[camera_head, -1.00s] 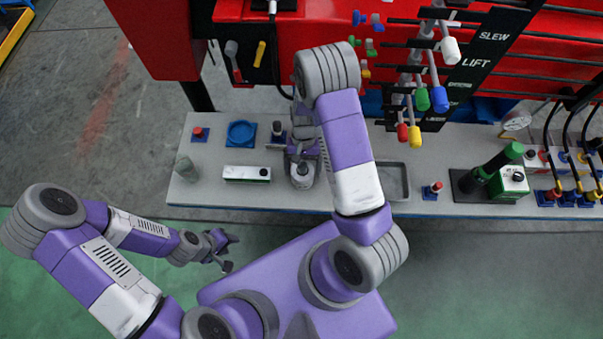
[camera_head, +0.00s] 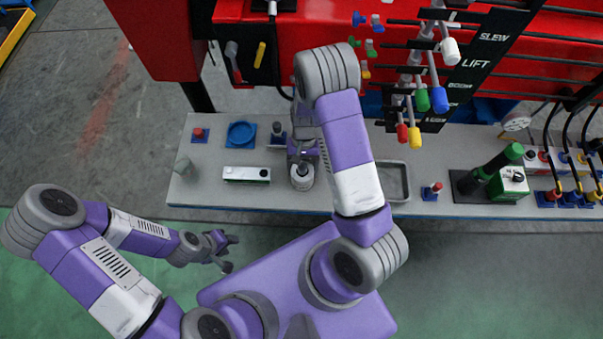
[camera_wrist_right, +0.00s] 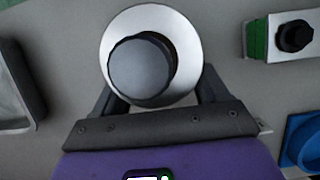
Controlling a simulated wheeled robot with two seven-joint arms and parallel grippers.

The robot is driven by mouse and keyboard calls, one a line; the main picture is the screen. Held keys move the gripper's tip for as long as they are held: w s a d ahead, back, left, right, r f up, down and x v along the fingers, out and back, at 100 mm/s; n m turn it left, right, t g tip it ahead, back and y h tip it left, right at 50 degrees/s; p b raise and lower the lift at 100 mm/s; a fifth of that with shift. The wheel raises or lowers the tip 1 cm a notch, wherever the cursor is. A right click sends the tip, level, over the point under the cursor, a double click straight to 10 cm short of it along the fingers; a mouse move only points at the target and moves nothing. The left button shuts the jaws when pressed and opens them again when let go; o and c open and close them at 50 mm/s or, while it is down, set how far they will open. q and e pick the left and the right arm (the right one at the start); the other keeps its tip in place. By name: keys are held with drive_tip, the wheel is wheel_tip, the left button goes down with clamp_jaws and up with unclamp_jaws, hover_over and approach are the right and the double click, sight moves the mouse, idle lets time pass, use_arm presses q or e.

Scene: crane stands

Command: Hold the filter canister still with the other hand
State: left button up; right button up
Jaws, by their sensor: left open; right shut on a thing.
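The filter canister, as I take it, is a round silver piece with a dark grey cylindrical top (camera_wrist_right: 140,68). It stands on the grey bench and also shows in the head view (camera_head: 302,178), in front of my right wrist. My right gripper (camera_wrist_right: 155,100) is shut on it, with a dark finger on each side; the finger contact is partly hidden. My left gripper (camera_head: 224,250) is open and empty. It is off the bench's front edge, to the lower left of the canister.
The grey bench (camera_head: 225,190) holds a white-and-green box (camera_head: 246,174), a blue ring (camera_head: 241,134), a grey-green cup-like piece (camera_head: 182,165) and a shallow tray (camera_head: 404,182). Coloured levers (camera_head: 438,98) hang behind.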

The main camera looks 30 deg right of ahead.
idle(0.3)
drive_tip(key=o, duration=1.3)
drive_tip(key=shift+r, duration=0.1)
drive_tip(key=v, duration=1.2)
